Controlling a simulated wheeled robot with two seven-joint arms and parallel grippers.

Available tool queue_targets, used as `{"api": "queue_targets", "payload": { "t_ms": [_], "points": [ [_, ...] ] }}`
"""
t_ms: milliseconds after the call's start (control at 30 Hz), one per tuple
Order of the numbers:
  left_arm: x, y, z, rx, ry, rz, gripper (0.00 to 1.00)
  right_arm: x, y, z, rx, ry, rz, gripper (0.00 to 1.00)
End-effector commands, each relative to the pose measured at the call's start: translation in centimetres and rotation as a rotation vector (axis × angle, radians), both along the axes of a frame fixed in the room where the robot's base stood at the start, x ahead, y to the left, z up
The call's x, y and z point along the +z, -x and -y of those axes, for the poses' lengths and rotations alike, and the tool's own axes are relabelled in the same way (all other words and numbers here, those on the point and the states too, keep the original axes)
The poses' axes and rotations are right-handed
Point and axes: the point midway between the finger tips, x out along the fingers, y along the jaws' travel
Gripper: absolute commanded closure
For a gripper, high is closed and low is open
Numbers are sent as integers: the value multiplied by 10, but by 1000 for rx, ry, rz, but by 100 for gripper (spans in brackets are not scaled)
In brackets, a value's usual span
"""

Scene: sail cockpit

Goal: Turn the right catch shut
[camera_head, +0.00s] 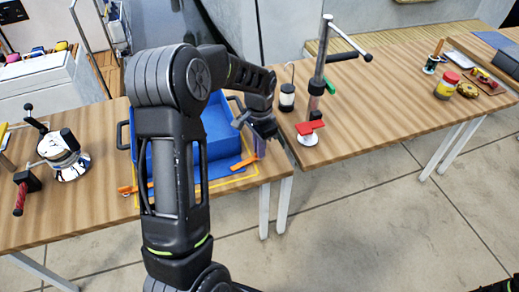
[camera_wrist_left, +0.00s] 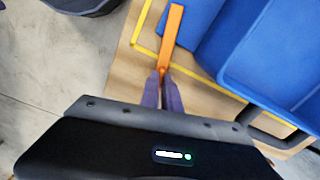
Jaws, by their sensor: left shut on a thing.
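The blue case (camera_head: 222,135) stands on the near wooden table, partly hidden behind my left arm. The right catch (camera_head: 243,162) is an orange lever at its front right; in the left wrist view the lever (camera_wrist_left: 172,38) runs away from my fingers beside the blue wall. My left gripper (camera_head: 257,148) is at this lever; its purple fingers (camera_wrist_left: 163,80) are shut on the lever's near end. The left catch (camera_head: 126,190), also orange, shows beside my forearm at the front left.
A yellow outline (camera_head: 238,178) marks the table around the case. A pot-like metal device (camera_head: 65,160) with a red-handled crank stands left. A post with a red piece (camera_head: 310,128) stands on the right table, past a narrow gap. Bare floor lies in front.

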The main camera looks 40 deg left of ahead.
Motion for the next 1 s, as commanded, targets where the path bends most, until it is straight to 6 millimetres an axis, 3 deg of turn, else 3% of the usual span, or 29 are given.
{"api": "queue_targets", "payload": {
  "t_ms": [400,900,933,1000],
  "points": [
    [0,0,0,-220,-1,1,100,-5,0,0,0,0,1,74],
    [0,0,0,-246,0,1,100,-5,0,0,0,0,1,74],
    [0,0,0,-246,0,1,92,-5,0,0,0,0,1,74],
    [0,0,0,-246,0,1,86,-5,0,0,0,0,1,74]
  ]
}}
